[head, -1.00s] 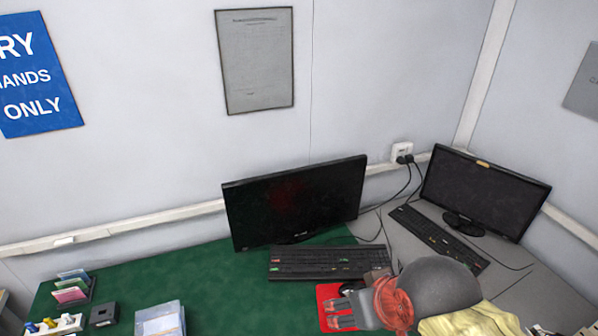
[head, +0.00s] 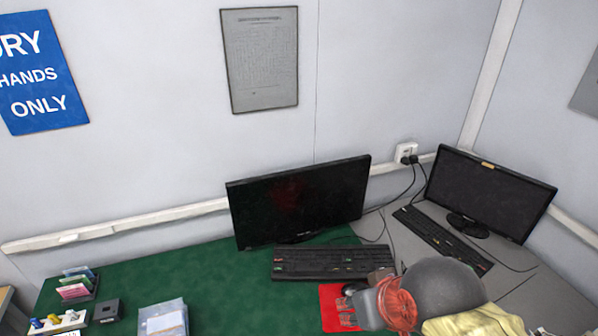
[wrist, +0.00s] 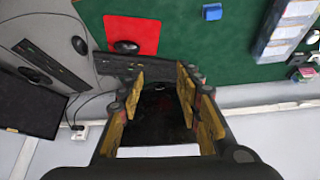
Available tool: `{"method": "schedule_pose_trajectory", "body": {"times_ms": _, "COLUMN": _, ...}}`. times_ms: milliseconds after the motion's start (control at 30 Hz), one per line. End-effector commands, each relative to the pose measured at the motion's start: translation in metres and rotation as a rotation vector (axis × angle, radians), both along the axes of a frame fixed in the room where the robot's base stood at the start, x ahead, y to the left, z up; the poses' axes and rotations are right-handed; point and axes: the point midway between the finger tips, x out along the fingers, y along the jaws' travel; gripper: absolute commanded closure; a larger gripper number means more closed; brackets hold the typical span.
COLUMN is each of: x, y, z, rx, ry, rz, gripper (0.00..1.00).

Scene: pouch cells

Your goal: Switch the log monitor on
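Two black monitors stand here, both with dark screens. One monitor (head: 300,205) is on the green desk; its screen shows a faint red patch. The other monitor (head: 485,192), on the grey desk at right, has a small yellow tag on its top edge and shows at the left of the wrist view (wrist: 28,105). I cannot tell from a readable label which is the log monitor. My gripper (wrist: 160,78) is open and empty, its yellow-padded fingers apart, with the green-desk monitor's dark screen between them in the wrist view. In the head view its fingers are mostly hidden.
A black keyboard (head: 330,262) lies before the green-desk monitor, with a red mat (head: 332,305) and a mouse (wrist: 126,47) nearby. Another keyboard (head: 440,238) lies on the grey desk. Cables run to a wall socket (head: 405,152). Papers (head: 163,320) and card holders (head: 76,288) are at left.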

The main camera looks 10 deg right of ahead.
Motion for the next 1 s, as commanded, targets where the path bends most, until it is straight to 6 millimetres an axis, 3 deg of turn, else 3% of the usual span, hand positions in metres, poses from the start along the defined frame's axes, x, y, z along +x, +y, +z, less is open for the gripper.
{"method": "schedule_pose_trajectory", "body": {"times_ms": 567, "x": 0.0, "y": 0.0, "z": 0.0, "rx": 0.0, "ry": 0.0, "rz": 0.0, "gripper": 1.0}}
{"method": "schedule_pose_trajectory", "body": {"times_ms": 1000, "x": 0.0, "y": 0.0, "z": 0.0, "rx": 0.0, "ry": 0.0, "rz": 0.0, "gripper": 1.0}}
